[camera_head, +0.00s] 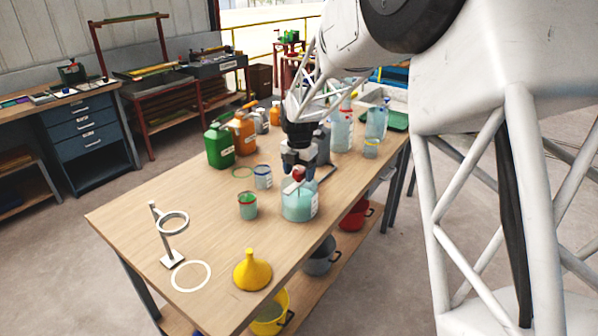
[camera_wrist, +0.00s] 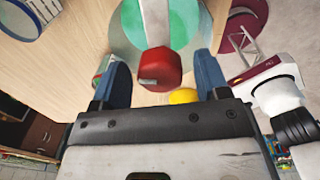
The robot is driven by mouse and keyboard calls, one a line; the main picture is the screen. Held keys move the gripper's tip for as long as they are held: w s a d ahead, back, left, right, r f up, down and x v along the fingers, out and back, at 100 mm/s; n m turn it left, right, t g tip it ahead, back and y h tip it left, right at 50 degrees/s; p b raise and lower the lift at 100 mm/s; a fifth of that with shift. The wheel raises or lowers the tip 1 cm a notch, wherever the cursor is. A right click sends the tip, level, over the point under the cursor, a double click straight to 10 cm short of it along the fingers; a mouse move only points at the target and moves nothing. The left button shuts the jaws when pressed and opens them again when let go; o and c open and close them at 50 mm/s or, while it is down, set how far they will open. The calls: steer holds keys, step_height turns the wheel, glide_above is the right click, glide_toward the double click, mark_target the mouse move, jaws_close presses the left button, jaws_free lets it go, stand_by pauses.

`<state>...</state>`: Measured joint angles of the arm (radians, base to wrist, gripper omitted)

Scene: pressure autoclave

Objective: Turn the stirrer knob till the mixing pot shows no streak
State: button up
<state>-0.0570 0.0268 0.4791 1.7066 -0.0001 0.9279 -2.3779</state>
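The mixing pot (camera_head: 299,205) is a clear jar with teal-green contents near the table's right edge. In the wrist view, the pot (camera_wrist: 127,24) shows darker teal and paler green areas; I cannot tell whether a streak is among them. The red stirrer knob (camera_head: 298,173) sits above the pot. A white bar (camera_wrist: 155,20) runs over the pot to the knob (camera_wrist: 160,67). My gripper (camera_head: 297,168) points down at the knob. In the wrist view, my gripper (camera_wrist: 158,64) has its blue fingers open on either side of the knob, with gaps on both sides.
A cup with green contents (camera_head: 247,206) and a blue-rimmed jar (camera_head: 263,178) stand left of the pot. A yellow funnel (camera_head: 252,270) and a ring stand (camera_head: 172,225) are nearer the front. Green (camera_head: 219,145) and orange (camera_head: 243,133) jugs stand behind.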

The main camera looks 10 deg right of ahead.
mark_target(298, 171)
steer(key=shift+r, duration=0.1)
steer(key=shift+r, duration=3.8)
steer(key=shift+s+a, duration=0.15)
steer(key=shift+s, duration=0.05)
steer(key=shift+f, duration=0.2)
steer(key=shift+f, duration=3.75)
